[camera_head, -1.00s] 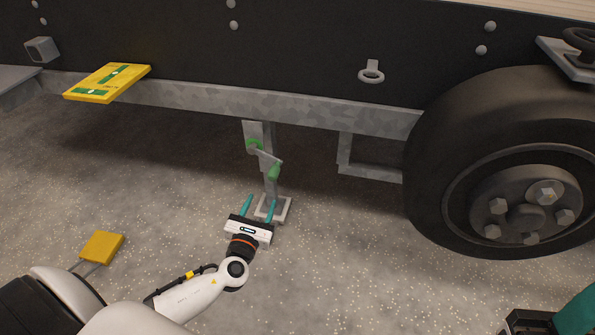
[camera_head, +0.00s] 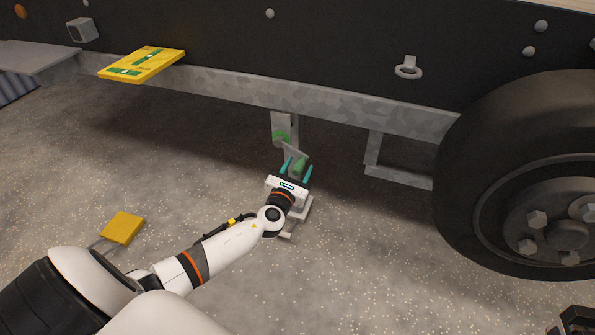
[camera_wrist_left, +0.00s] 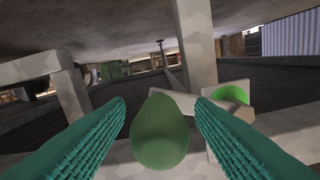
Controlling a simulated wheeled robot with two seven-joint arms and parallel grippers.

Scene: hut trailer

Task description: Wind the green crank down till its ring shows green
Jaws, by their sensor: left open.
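The green crank handle (camera_head: 299,165) is at the end of a grey crank arm (camera_head: 291,150) on a steel stabiliser leg under the trailer frame. The green ring (camera_head: 281,136) is at the crank's hub; it also shows in the left wrist view (camera_wrist_left: 231,94). My left gripper (camera_head: 296,171) is open, with its teal fingers on either side of the handle. In the left wrist view the handle (camera_wrist_left: 159,132) stands between the two fingers, with a visible gap on each side. The leg's foot is partly hidden behind my left gripper. My right gripper is not clearly seen.
The trailer frame rail (camera_head: 340,111) runs just above the leg. A large wheel (camera_head: 530,180) stands to the right, and a bracket (camera_head: 395,175) hangs between. A yellow plate (camera_head: 142,64) juts out at left. A yellow block (camera_head: 122,228) lies on the open gravelly ground.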

